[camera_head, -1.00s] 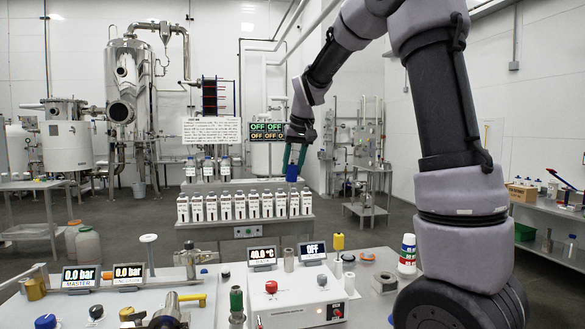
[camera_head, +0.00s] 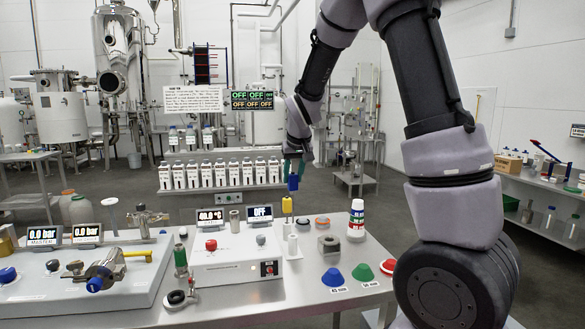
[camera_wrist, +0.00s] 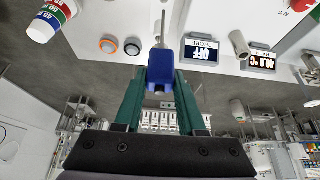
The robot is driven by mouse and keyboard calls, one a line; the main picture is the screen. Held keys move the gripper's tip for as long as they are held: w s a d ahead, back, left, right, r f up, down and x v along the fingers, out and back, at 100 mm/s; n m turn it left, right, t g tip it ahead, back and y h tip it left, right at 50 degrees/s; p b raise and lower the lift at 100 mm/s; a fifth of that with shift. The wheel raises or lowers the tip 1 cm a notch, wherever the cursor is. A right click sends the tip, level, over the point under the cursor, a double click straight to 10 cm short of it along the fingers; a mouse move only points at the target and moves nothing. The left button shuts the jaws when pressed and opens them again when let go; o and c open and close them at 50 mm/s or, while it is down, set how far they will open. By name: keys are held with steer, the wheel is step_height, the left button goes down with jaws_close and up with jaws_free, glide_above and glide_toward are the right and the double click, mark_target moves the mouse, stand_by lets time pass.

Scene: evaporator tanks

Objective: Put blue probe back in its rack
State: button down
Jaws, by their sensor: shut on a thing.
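My gripper (camera_head: 293,172) has green fingers and is shut on the blue probe (camera_head: 293,184) by its blue handle. In the wrist view the fingers sit on both sides of the blue handle (camera_wrist: 160,76), and a thin metal shaft (camera_wrist: 163,28) sticks out away from the gripper. In the head view the probe hangs above the back edge of the table, just over a yellow cylinder (camera_head: 287,205). Small white posts (camera_head: 292,246) stand below and in front of the yellow cylinder. I cannot tell which thing is the probe's rack.
A white box with a red button (camera_head: 210,245) and two displays stands left of the posts. Rings lie behind the block.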

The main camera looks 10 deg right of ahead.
steer(key=shift+d+f, duration=0.1)
steer(key=shift+f, duration=1.3)
step_height(320, 180, down, 8)
steer(key=shift+r, duration=0.15)
steer(key=shift+c, duration=2.1)
jaws_free()
